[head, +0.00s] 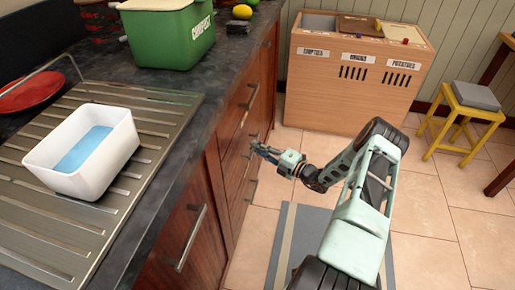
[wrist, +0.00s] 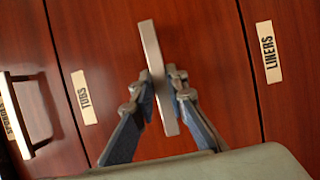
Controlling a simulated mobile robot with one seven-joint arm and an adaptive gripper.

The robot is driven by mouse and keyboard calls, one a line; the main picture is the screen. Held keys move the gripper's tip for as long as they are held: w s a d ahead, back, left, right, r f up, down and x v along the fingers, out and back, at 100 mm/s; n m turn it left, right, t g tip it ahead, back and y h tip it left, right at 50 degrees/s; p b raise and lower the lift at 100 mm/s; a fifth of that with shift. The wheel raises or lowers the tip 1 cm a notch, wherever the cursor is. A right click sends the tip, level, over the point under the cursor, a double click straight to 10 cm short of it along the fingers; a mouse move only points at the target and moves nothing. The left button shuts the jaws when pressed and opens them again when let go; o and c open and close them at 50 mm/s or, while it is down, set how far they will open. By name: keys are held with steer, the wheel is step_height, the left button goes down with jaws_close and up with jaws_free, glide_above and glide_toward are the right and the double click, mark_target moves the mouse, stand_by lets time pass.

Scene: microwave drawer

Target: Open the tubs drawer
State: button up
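The tubs drawer (wrist: 110,60) has a dark red wood front with a white TUBS label (wrist: 84,97). Its front looks flush with its neighbours in the wrist view. Its pale bar handle (wrist: 153,45) runs between the two fingers of my gripper (wrist: 161,86). The fingers are closed against the handle from both sides, with little or no gap visible. In the head view my gripper (head: 257,150) is against the cabinet's drawer fronts, and the fingers hide part of the handle there.
A LINERS drawer (wrist: 268,52) and a SPONGES drawer handle (wrist: 30,75) adjoin it. A lower cabinet handle (head: 190,238) sticks out nearer to me. The counter above holds a white basin (head: 108,160) and a green compost bin (head: 165,38). Tiled floor (head: 445,235) is free right of the cabinet.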

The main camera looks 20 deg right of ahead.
jaws_close()
